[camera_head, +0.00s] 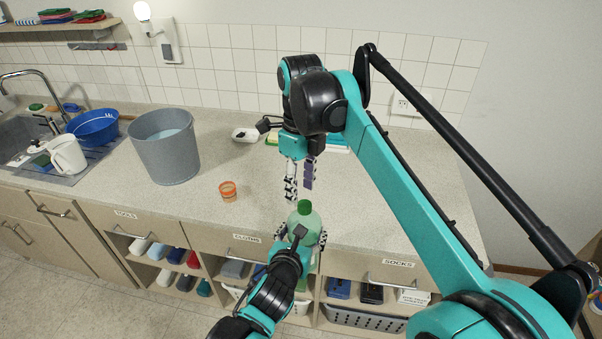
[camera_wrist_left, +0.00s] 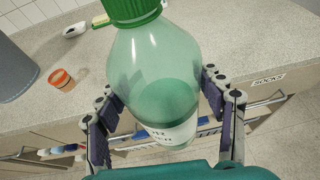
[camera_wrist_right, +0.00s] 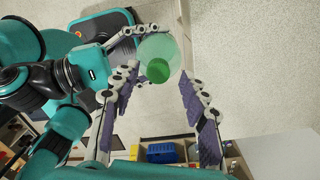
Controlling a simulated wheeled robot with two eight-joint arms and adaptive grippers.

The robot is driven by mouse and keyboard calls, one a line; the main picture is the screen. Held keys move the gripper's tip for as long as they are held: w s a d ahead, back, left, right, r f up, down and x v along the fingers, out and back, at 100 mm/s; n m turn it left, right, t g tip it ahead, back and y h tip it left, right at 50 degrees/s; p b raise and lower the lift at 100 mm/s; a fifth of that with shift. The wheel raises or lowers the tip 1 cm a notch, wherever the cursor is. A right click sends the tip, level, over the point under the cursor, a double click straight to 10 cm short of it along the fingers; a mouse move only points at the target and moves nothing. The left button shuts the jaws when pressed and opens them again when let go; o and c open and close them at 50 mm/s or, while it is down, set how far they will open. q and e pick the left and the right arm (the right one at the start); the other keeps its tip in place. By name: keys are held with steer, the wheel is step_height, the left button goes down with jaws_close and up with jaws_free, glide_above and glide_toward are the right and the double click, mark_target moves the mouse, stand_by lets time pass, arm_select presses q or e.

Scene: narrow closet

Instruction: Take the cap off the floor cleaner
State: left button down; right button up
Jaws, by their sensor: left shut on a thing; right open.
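The floor cleaner is a clear green bottle (camera_head: 305,221) with a green cap (camera_head: 304,206). It is upright in front of the counter's front edge. My left gripper (camera_wrist_left: 158,100) is shut around the bottle's body, with one finger on each side; the cap is on top in the left wrist view (camera_wrist_left: 132,8). My right gripper (camera_head: 299,183) is open, pointing down just above the cap. In the right wrist view the cap (camera_wrist_right: 158,70) shows between and beyond the spread fingers (camera_wrist_right: 160,100), apart from them.
An orange cup (camera_head: 228,191) and a grey bucket (camera_head: 165,147) stand on the counter to the left. A blue basin (camera_head: 93,127) sits by the sink. Drawers and open shelves are below the counter.

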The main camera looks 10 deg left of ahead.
mark_target(301, 201)
steer(key=shift+f, duration=1.85)
jaws_close()
